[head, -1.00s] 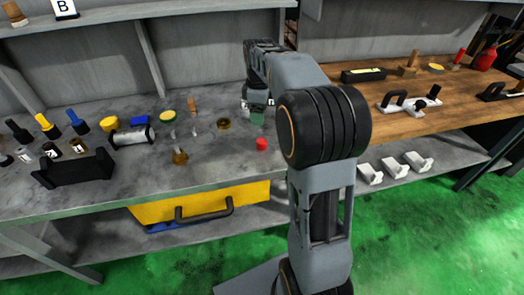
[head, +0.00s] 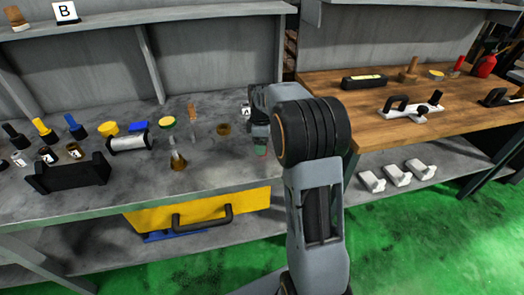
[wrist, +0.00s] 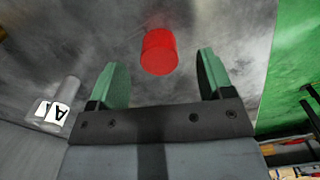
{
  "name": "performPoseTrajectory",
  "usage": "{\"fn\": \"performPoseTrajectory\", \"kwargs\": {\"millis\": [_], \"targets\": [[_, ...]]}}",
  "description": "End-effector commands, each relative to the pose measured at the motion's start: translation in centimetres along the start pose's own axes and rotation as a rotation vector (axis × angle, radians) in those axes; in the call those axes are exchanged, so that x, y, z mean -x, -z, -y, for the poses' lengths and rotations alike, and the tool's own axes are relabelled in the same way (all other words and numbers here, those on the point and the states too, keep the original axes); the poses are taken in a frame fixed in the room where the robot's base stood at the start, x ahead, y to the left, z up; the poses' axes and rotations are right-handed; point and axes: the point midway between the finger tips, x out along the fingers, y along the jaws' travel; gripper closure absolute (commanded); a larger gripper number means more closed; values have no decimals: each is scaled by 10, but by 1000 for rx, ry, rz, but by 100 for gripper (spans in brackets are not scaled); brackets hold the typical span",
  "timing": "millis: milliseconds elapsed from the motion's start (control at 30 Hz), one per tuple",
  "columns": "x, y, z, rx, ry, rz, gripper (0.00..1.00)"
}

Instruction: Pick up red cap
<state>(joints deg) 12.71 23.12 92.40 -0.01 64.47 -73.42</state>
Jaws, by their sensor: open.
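The red cap (wrist: 159,52) is a short red cylinder on the grey worktop. In the wrist view it lies just beyond the fingertips, roughly centred between them and apart from both. My gripper (wrist: 160,75) has two green fingers spread wide with nothing between them. In the head view my gripper (head: 262,150) points down over the right part of the grey bench, and the arm and gripper hide the cap there.
A white piece marked A (wrist: 57,112) stands left of my gripper in the wrist view. The grey bench (head: 120,195) holds a black holder (head: 72,173), a small flask (head: 177,160) and several bottles at left. A wooden table (head: 385,120) is at right.

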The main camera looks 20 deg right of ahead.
Motion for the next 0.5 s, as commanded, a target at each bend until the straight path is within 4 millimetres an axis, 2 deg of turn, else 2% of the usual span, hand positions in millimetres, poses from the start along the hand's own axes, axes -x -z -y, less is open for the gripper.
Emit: {"fn": "performPoseTrajectory", "kwargs": {"millis": [33,200,500], "targets": [[-9,0,0,0,3,1,26],[-23,0,0,0,1,0,26],[-26,0,0,0,0,0,26]]}}
